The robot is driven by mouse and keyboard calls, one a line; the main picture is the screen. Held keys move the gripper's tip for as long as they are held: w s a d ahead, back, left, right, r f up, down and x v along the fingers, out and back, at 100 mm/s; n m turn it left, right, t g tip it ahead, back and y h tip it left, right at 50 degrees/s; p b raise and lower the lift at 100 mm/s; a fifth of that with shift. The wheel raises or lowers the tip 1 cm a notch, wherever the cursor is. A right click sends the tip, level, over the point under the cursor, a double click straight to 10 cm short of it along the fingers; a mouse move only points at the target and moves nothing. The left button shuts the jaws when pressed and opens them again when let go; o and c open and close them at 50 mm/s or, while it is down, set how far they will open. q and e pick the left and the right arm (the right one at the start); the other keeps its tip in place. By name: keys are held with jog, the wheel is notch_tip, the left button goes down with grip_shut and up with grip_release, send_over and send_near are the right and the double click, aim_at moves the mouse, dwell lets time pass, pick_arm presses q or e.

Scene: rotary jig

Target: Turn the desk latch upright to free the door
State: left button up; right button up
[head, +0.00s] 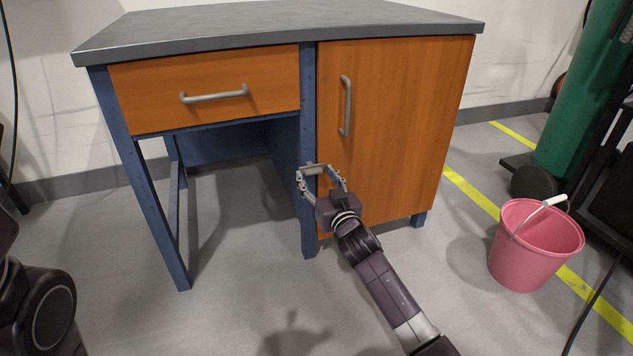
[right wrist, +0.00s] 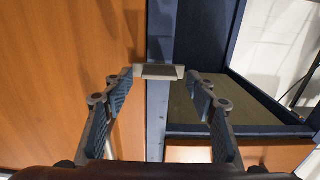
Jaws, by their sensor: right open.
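The desk door (head: 400,120) is an orange wood panel, closed, with a vertical metal handle (head: 345,105). The latch (head: 315,170) is a small grey bar. It lies about level across the blue post (head: 308,110) and the door's edge. In the right wrist view the latch (right wrist: 158,72) is ahead of the fingers, spanning the post and the door (right wrist: 60,70). My right gripper (head: 322,176) is open, its fingers spread towards the latch's two ends. The right wrist view shows the fingers (right wrist: 160,95) apart with nothing between them; contact with the latch cannot be told. My left gripper is out of view.
An orange drawer (head: 205,88) with a bar handle is left of the post, above open leg space. A pink bucket (head: 530,245) stands on the floor at right, by a yellow line. The floor in front of the desk is clear.

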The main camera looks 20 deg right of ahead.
jog(key=shift+w, duration=0.25)
jog(key=c, duration=1.2)
jog(key=shift+o, duration=0.2)
